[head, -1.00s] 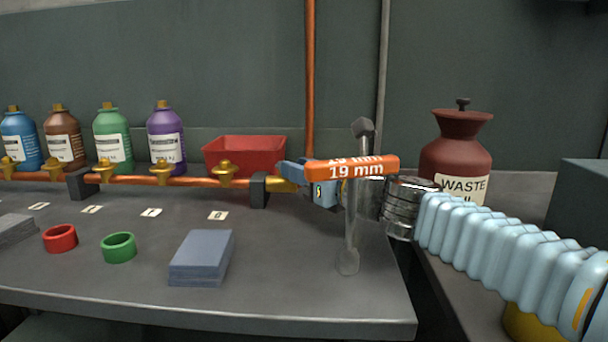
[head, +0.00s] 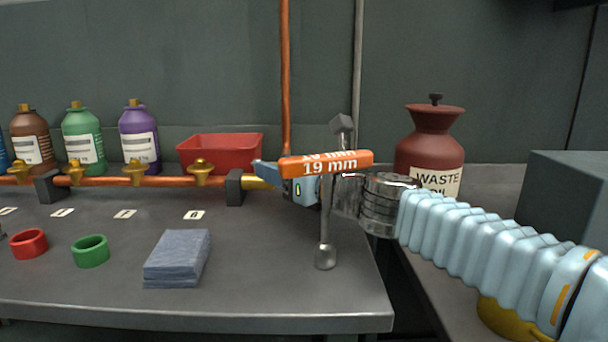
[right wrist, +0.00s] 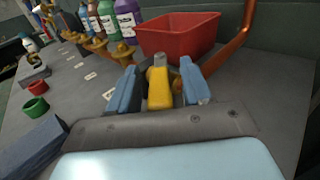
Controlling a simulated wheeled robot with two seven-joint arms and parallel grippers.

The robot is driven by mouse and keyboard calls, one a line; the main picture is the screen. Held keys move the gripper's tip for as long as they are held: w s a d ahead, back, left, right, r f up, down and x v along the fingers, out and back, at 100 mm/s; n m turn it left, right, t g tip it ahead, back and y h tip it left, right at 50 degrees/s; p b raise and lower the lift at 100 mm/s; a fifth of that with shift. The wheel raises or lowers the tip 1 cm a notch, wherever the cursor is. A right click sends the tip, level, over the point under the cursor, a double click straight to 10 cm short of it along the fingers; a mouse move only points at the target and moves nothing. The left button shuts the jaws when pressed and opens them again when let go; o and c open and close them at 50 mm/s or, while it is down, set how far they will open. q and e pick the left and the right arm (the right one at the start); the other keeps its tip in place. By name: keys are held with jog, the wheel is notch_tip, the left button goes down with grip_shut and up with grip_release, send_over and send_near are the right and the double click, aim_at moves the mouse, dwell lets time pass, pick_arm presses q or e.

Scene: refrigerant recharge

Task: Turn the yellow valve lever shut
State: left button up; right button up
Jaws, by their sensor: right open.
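The yellow valve lever (right wrist: 160,90) shows in the right wrist view, standing between the two blue fingers of my right gripper (right wrist: 156,68). The gripper is open, with a finger on each side of the lever and a visible gap to each. In the head view my right gripper (head: 268,174) is at the right end of the copper pipe (head: 150,181), by a yellow piece there. The lever itself is largely hidden in that view by the gripper and an orange 19 mm label (head: 326,163). My left gripper is not in view.
A silver upright tool (head: 325,225) stands in front of my right gripper. A red bin (head: 220,153) is behind the pipe, several bottles (head: 83,141) to the left. A waste jar (head: 432,140) stands right.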

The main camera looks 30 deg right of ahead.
jog(key=p+v, duration=0.1)
jog(key=v, duration=1.1)
jog(key=shift+s+d, duration=0.1)
jog(key=shift+s, duration=0.3)
